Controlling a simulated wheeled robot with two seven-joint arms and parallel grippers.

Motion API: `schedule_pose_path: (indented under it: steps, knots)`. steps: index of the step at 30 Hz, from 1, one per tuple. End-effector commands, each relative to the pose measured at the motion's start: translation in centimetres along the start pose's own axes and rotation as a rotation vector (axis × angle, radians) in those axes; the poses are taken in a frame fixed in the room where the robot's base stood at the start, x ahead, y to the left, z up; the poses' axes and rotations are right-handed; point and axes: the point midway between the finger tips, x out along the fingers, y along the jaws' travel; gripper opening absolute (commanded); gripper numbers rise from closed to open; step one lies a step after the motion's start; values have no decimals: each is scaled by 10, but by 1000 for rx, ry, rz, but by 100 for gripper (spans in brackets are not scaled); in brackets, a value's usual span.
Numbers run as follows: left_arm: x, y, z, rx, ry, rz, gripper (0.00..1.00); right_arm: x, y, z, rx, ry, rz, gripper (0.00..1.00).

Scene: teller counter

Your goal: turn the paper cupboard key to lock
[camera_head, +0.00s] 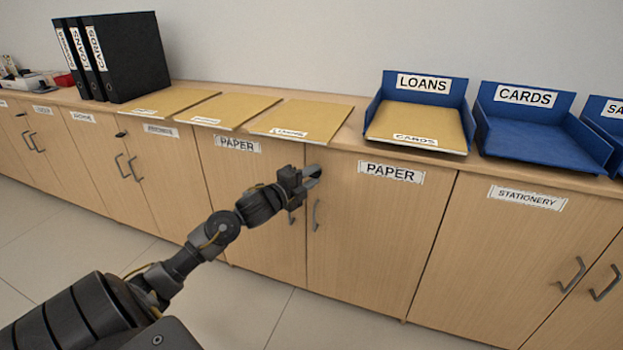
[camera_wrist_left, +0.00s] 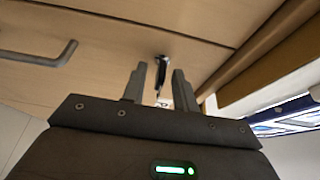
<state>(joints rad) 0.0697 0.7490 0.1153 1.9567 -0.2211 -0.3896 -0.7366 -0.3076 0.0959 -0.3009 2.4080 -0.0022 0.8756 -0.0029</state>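The paper cupboard has two wooden doors, a left one (camera_head: 245,190) and a right one (camera_head: 375,235), each labelled PAPER. My left gripper (camera_head: 312,176) is at the upper part of the seam between these doors. In the left wrist view its two fingers (camera_wrist_left: 159,82) are apart, with a small dark key (camera_wrist_left: 161,70) between them at the door face. I cannot tell whether the fingers touch the key. The key is hidden behind the gripper in the head view. My right gripper is in neither view.
Door handles (camera_head: 316,214) stick out below the gripper; one shows in the left wrist view (camera_wrist_left: 40,58). The countertop above holds folders (camera_head: 290,118), blue trays (camera_head: 540,140) and black binders (camera_head: 135,55). The floor in front is clear.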

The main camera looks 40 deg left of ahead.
Motion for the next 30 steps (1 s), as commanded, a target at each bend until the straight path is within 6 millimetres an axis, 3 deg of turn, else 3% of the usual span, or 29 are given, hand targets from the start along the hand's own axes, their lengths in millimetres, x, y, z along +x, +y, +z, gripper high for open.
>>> schedule_pose_path:
  steps: [5, 12, 23, 30]
  knots:
    - [0, 0, 0, 0, 0, 0, 28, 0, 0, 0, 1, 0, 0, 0]
    - [0, 0, 0, 0, 0, 0, 0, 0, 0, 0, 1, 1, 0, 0]
    - [0, 0, 0, -27, -1, -9, 0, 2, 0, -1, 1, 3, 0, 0]
    - [0, 0, 0, -147, -2, -57, 0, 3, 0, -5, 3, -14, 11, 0]
